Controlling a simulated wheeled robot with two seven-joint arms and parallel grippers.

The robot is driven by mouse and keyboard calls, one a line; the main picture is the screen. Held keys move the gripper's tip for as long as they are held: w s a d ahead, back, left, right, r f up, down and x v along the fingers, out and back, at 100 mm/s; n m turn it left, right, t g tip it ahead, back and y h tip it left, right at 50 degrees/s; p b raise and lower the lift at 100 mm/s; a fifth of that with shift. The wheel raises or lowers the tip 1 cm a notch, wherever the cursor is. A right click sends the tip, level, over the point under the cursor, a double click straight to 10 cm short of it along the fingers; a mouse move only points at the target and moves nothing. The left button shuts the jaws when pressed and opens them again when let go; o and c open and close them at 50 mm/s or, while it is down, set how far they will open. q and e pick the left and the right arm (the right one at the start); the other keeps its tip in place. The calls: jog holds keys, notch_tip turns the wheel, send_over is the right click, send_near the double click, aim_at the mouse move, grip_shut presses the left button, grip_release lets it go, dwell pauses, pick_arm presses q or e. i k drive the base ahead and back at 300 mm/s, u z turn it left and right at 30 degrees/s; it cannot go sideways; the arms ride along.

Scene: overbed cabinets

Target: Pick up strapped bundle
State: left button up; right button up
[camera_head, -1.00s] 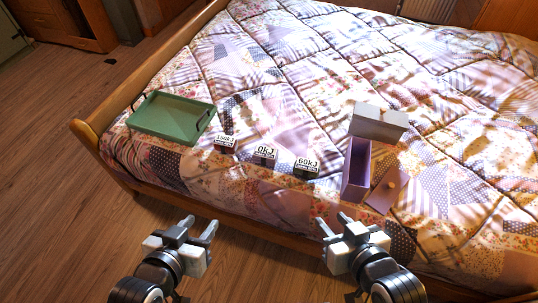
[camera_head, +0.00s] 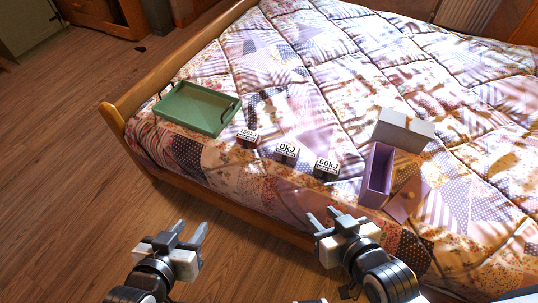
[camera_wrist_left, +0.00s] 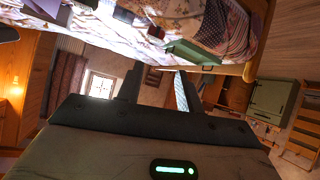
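No item is plainly a strapped bundle. A pale grey block (camera_head: 403,130) with a brownish mark on its side lies on the bed at the right; I cannot tell if the mark is a strap. Small dark boxes with white labels stand in a row: 150kJ (camera_head: 247,138), 0kJ (camera_head: 287,152) and 60kJ (camera_head: 326,168). My left gripper (camera_head: 192,230) is open and empty, short of the bed's near edge; its spread fingers also show in the left wrist view (camera_wrist_left: 157,88). My right gripper (camera_head: 323,217) is open and empty near the bed's edge, below the labelled boxes.
A green tray (camera_head: 196,107) with dark handles lies at the bed's left. An open purple box (camera_head: 377,176) and a flat purple lid with a knob (camera_head: 408,199) lie at the right. The wooden bed frame (camera_head: 190,182) is a raised edge; bare floor (camera_head: 70,150) lies left.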

aim_at(286, 153)
jog(key=u, duration=0.05)
jog(key=k, duration=0.65)
jog(key=z, duration=0.85)
jog(key=i, duration=0.95)
